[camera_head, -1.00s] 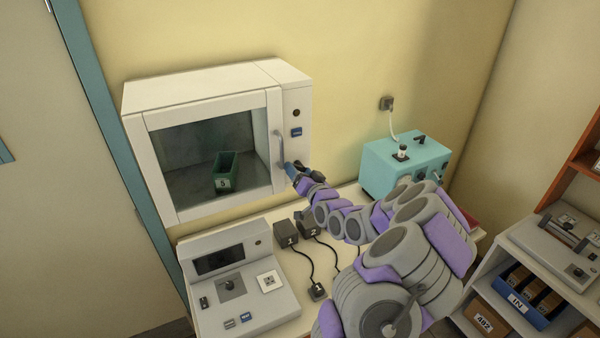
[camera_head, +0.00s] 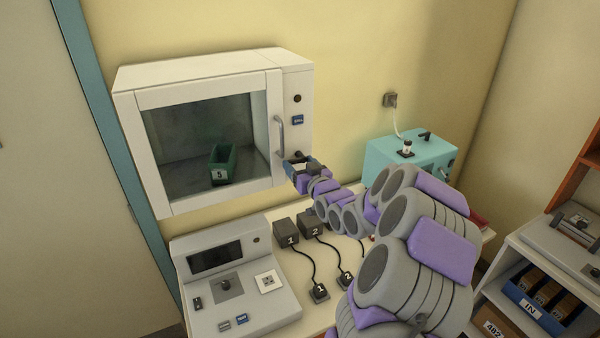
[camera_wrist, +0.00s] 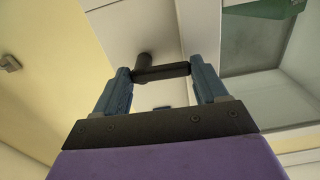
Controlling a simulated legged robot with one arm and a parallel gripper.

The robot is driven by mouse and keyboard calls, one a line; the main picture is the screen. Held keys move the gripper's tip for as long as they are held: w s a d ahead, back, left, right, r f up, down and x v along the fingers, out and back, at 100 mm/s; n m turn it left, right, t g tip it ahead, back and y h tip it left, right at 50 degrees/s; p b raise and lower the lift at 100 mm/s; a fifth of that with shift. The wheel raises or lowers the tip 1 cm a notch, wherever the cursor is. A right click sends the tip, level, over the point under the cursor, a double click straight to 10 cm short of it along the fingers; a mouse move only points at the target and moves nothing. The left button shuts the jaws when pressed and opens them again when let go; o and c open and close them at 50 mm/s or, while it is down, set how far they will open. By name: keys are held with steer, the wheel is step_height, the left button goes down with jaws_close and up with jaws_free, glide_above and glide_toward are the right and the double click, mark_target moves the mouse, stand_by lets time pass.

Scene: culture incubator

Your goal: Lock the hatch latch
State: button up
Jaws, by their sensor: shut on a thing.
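The white incubator (camera_head: 292,72) has a glass-windowed hatch (camera_head: 272,95) with a grey vertical handle (camera_head: 280,134). The hatch appears closed against the frame, though a small gap would be hard to see. My gripper (camera_head: 290,163) is at the lower right of the hatch, below the handle. In the wrist view, my gripper (camera_wrist: 160,70) has its two blue fingers at the ends of a dark latch bar (camera_wrist: 165,73), shut on it. The bar lies crosswise between the fingers, with a round pivot post near its left part. In the head view the latch is mostly hidden by my gripper.
A green bin (camera_head: 222,166) marked 5 is behind the glass. A grey control console (camera_head: 203,291) and black blocks (camera_head: 286,233) with cables stand below. A teal box (camera_head: 385,157) is to the right. Shelves (camera_head: 510,285) stand at far right.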

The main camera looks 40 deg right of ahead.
steer(key=shift+n+b, duration=0.3)
steer(key=o, duration=0.8)
steer(key=shift+d, duration=0.15)
steer(key=shift+b+v, duration=4.55)
steer(key=shift+v, duration=4.1)
steer(key=shift+d+f, duration=0.1)
steer(key=shift+f, duration=0.05)
